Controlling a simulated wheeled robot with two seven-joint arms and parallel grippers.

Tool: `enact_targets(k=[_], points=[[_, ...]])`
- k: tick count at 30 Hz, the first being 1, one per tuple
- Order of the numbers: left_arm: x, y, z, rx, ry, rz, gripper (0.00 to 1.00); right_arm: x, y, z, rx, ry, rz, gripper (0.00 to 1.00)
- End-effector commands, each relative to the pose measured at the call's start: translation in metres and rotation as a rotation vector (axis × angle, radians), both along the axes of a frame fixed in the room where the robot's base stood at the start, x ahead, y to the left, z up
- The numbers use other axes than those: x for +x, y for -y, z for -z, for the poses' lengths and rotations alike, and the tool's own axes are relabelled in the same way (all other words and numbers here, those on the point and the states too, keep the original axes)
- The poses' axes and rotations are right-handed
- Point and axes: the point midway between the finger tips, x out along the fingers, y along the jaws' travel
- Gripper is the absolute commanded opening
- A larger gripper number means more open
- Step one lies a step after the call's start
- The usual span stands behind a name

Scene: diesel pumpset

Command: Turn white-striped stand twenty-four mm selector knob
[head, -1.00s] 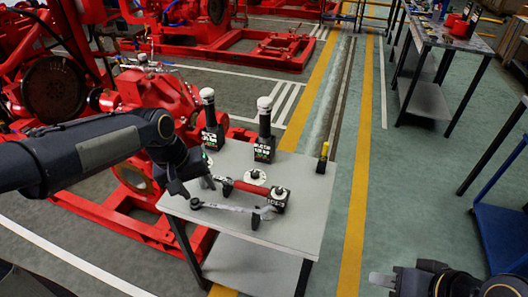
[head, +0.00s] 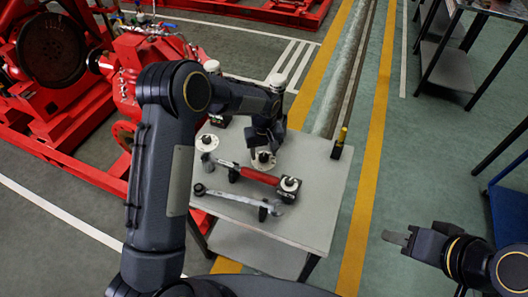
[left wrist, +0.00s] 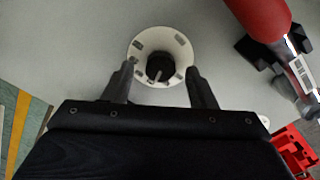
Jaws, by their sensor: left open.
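A white round dial with a black selector knob (left wrist: 159,68) in its middle lies on the grey table. A light pointer mark on the knob points toward the bottom of the left wrist view. In the head view this dial (head: 264,163) is right below my left gripper (head: 263,150). The left gripper (left wrist: 160,78) is open, one finger on each side of the knob; contact cannot be told. A second white dial (head: 207,142) lies to the left. Two stands with white caps (head: 211,66) (head: 277,82) stand behind, mostly hidden by my arm. My right gripper (head: 396,238) is off the table, its opening unclear.
A red-handled torque wrench (head: 258,175) rests on black supports close in front of the dial. A grey wrench (head: 232,201) lies nearer the front edge. A small yellow-topped black item (head: 339,143) stands at the table's right. Red pumpsets stand behind and left.

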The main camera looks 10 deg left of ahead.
Motion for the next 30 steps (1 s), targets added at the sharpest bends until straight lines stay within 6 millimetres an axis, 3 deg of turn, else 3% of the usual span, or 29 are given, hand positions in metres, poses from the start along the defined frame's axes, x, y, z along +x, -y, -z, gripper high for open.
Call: enact_targets(k=[4, 13, 23, 30], points=[[-0.0003, -0.0003, 0.0122, 0.000, -0.001, 0.000, 0.52, 0.0000, 0.0000, -0.0023, 0.000, 0.000, 0.000, 0.36], [-0.0001, -0.0002, 0.0151, -0.001, 0.001, 0.000, 0.52, 0.0000, 0.0000, -0.0022, 0.000, 0.000, 0.000, 0.36], [-0.0002, -0.0001, 0.0148, -0.001, 0.000, 0.000, 0.08, 0.0001, 0.0000, -0.0022, 0.000, 0.000, 0.000, 0.36], [-0.0001, -0.0001, 0.0152, -0.001, 0.000, 0.016, 0.07, 0.0001, 0.0000, -0.0003, 0.000, 0.000, 0.000, 0.36]])
